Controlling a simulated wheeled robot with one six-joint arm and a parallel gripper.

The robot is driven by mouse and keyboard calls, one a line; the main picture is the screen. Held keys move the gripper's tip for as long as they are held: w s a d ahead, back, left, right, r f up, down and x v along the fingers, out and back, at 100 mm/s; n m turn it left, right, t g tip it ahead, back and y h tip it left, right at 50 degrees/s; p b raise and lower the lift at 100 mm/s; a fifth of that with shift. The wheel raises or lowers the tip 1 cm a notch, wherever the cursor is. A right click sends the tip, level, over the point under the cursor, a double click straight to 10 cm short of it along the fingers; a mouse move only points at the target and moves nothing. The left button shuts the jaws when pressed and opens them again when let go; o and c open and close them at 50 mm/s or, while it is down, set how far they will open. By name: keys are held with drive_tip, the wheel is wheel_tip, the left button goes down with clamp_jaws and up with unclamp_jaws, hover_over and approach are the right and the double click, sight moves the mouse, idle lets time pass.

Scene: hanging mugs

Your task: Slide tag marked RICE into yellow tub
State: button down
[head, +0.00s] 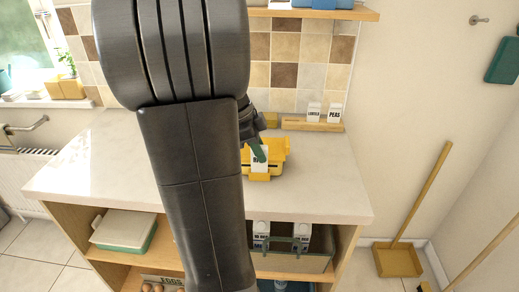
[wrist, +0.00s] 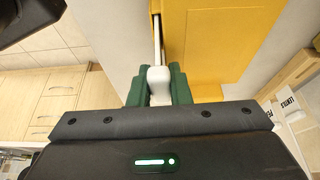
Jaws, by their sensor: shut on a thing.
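The yellow tub (head: 277,169) stands on the counter, partly hidden behind my arm; its wall fills the upper right of the wrist view (wrist: 225,50). My gripper (head: 257,150) is at the tub's near side, its green fingers (wrist: 158,88) shut on the thick end of a white tag (wrist: 158,78). The tag (head: 259,163) stands upright in front of the tub, above a small yellow holder piece at its front. Its thin plate runs close along the tub wall. Its lettering is mostly covered, so I cannot read it. I cannot tell how deep it sits in the holder.
A wooden rack (head: 298,125) at the back of the counter holds two white tags, one marked PEAS (head: 334,113). The counter (head: 325,185) is clear right of the tub. Shelf bins (head: 290,258) sit below. A wall shelf (head: 315,14) hangs above.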

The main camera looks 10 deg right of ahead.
drive_tip(key=shift+f, duration=0.3)
drive_tip(key=c, duration=1.3)
unclamp_jaws()
drive_tip(key=shift+o, duration=0.2)
drive_tip(key=shift+r, duration=0.1)
drive_tip(key=v, duration=1.3)
drive_tip(key=shift+a+r+p, duration=0.2)
drive_tip(key=shift+r+p, duration=0.05)
drive_tip(key=shift+p, duration=0.05)
drive_tip(key=shift+w+f, duration=0.1)
drive_tip(key=x, duration=1.3)
drive_tip(key=shift+d+f+b, duration=0.2)
drive_tip(key=shift+d+b, duration=0.05)
drive_tip(key=shift+b, duration=0.1)
drive_tip(key=shift+r, duration=0.25)
